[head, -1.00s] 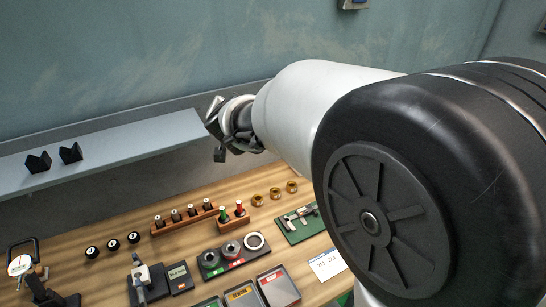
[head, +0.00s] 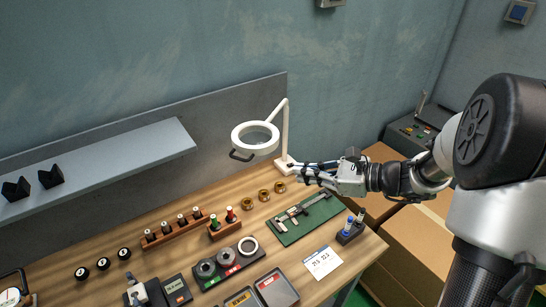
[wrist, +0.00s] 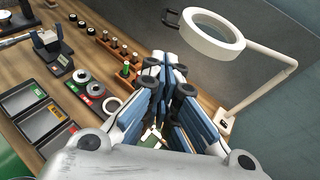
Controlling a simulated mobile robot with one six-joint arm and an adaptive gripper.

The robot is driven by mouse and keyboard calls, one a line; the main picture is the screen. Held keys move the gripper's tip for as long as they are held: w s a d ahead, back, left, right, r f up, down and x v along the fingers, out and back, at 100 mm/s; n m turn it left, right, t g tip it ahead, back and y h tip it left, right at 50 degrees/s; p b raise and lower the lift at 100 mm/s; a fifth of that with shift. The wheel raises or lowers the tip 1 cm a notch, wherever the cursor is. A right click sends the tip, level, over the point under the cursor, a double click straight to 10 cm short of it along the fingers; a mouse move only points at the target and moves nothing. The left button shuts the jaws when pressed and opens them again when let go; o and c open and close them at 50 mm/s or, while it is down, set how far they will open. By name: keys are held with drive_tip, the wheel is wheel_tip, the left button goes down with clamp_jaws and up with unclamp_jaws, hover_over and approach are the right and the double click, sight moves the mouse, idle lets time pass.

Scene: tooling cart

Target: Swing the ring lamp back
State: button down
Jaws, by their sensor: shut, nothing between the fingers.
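The white ring lamp (head: 256,139) stands at the back right of the bench in the head view. Its ring hangs out to the left of its upright post and has a dark handle (head: 240,156) at its front left. The lamp's base is near my gripper. My gripper (head: 303,172) is in front of the post, to the right of and below the ring, and its fingers point left. It is shut and empty, and I see no clear contact with the lamp. In the wrist view the ring (wrist: 211,33) is beyond the fingers (wrist: 167,62), with its handle (wrist: 172,17) at its left.
Brass rings (head: 264,195), a green mat with a caliper (head: 306,218) and a marker holder (head: 351,228) lie below my gripper. Plug gauges in wooden stands (head: 172,230) are to the left. A grey shelf (head: 95,158) is at the back left. Cardboard boxes (head: 400,245) stand at the right.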

drive_tip(key=w+a+f+b, duration=0.1)
drive_tip(key=w+a, duration=0.2)
drive_tip(key=a, duration=0.2)
drive_tip(key=w+a+f+m, duration=0.1)
drive_tip(key=w+a, duration=0.2)
drive_tip(key=a, duration=0.3)
drive_tip(key=shift+f+t+y+b, duration=0.3)
drive_tip(key=shift+b, duration=0.1)
